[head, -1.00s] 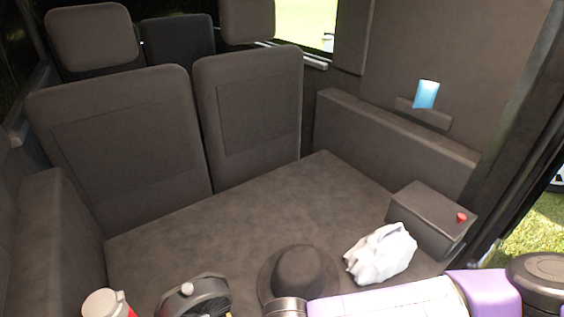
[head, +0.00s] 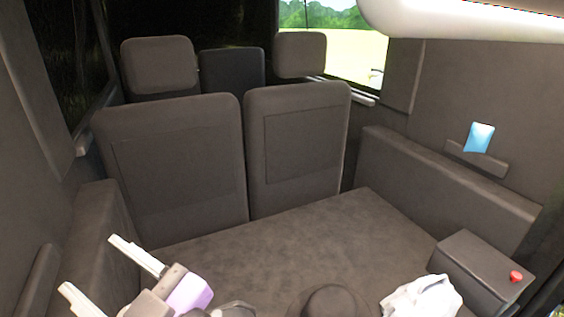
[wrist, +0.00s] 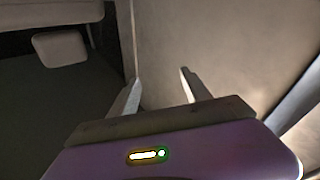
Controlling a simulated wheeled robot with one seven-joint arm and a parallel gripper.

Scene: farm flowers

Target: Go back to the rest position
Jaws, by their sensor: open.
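My gripper (head: 97,270) is at the lower left of the head view, with its two pale fingers spread apart and nothing between them. The wrist view also shows my gripper (wrist: 158,88), open and empty, facing a plain beige-grey surface. In the head view it is left of the dark hat and the white bag, apart from both.
I look into a vehicle's cargo area with a grey floor (head: 300,240) and upright seat backs (head: 180,165). A dark hat (head: 328,302) and a white crumpled bag (head: 422,298) lie at the front. A grey box (head: 480,262) with a red knob (head: 516,277) stands at right. The floor's middle is clear.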

